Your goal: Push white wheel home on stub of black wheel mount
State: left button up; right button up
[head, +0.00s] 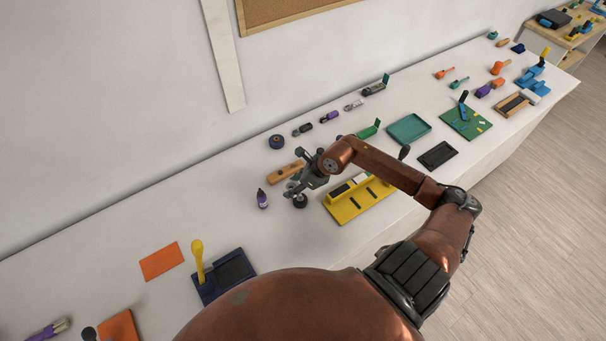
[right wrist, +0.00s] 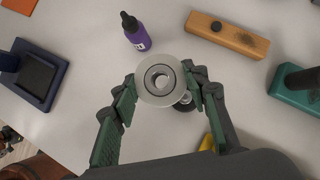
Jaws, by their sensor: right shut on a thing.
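The white wheel (right wrist: 148,82), a pale ring with a round hole, is held between the two fingers of my right gripper (right wrist: 162,84) in the right wrist view. My right gripper (head: 293,188) is over the bench in the head view, where the wheel is hard to make out. A small black round thing, likely the black wheel mount (head: 300,202), stands just below the gripper. In the right wrist view the mount (right wrist: 187,106) shows partly behind the wheel's lower right edge. The wheel hides most of it, and I cannot tell whether they touch. My left gripper is out of view.
A purple bottle (head: 262,199) stands left of the gripper. A wooden block (head: 284,173) lies behind it, and a yellow tray (head: 346,213) lies close on the right. A navy tray (head: 208,291) is further left. Bare bench lies between the bottle and the navy tray.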

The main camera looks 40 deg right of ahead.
jog(key=d, duration=0.1)
jog(key=d+m, duration=0.1)
jog(key=d+r+m+h, duration=0.1)
jog(key=shift+s+d+r+t+p, duration=0.1)
jog(key=shift+s+d+t+p, duration=0.2)
jog(key=shift+s, duration=0.1)
notch_tip(320, 180, down, 6)
jog(key=b, duration=0.5)
jog(key=shift+a+r, duration=0.1)
jog(key=shift+r, duration=0.2)
jog(key=shift+b, duration=0.35)
